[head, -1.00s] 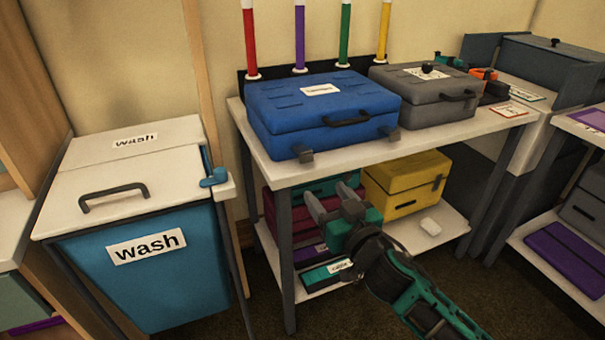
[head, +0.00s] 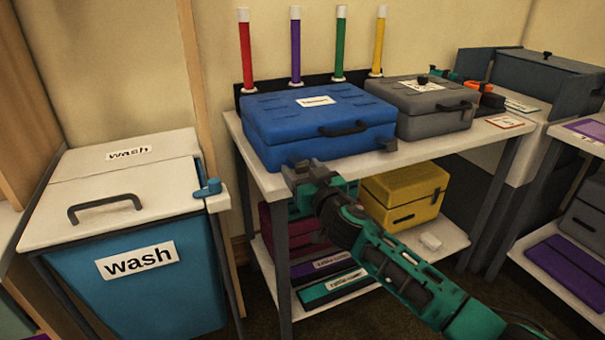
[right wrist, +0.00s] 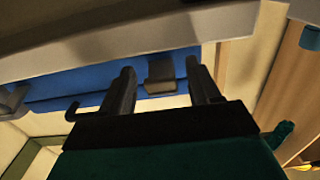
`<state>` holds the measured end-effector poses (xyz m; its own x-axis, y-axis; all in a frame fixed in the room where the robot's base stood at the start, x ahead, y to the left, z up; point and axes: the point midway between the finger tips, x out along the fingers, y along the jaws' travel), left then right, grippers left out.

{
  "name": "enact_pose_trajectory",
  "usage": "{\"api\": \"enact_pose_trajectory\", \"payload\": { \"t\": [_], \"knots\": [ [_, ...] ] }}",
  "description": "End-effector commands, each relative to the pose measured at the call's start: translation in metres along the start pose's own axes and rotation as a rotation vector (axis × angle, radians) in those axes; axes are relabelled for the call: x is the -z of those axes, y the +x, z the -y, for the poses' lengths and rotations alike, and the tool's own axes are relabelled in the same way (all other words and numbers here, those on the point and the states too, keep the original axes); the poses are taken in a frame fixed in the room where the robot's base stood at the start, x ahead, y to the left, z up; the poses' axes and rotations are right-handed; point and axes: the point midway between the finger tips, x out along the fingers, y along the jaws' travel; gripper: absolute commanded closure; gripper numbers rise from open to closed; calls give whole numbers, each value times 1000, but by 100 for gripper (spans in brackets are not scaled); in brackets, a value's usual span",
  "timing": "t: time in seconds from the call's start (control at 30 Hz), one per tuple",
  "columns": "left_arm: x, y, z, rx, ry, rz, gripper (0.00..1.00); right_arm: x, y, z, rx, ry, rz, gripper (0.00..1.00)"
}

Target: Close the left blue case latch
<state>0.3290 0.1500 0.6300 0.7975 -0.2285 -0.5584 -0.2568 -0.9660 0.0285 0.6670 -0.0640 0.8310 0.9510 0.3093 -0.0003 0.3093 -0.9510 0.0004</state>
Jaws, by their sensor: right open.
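The blue case (head: 330,128) stands closed-lidded on the white table, with a dark handle on its front. Its left latch is mostly hidden behind my right gripper (head: 303,168) in the head view. In the right wrist view this grey latch (right wrist: 160,76) sticks out from the blue case (right wrist: 70,84), between the two spread fingers of my right gripper (right wrist: 160,68). I cannot tell whether a finger touches it. The right latch (head: 388,145) juts out from the case's front. My left gripper is not in view.
The white table (head: 262,178) edge lies close to my right gripper. A grey case (head: 432,108) stands right of the blue one. A yellow case (head: 402,196) and other cases fill the shelf below. A blue wash bin (head: 150,280) stands at left.

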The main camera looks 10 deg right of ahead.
Motion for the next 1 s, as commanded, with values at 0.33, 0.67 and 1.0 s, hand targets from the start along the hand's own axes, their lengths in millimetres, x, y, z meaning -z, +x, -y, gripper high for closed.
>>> {"api": "enact_pose_trajectory", "payload": {
  "t": [0.33, 0.67, 1.0],
  "knots": [
    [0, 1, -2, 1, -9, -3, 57, 0, 4, 0, 0, 0, 0, 38],
    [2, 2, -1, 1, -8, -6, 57, 0, 4, 0, 0, 0, 0, 67],
    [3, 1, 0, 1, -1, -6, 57, 1, 4, 0, 0, 0, 1, 90]
  ]
}}
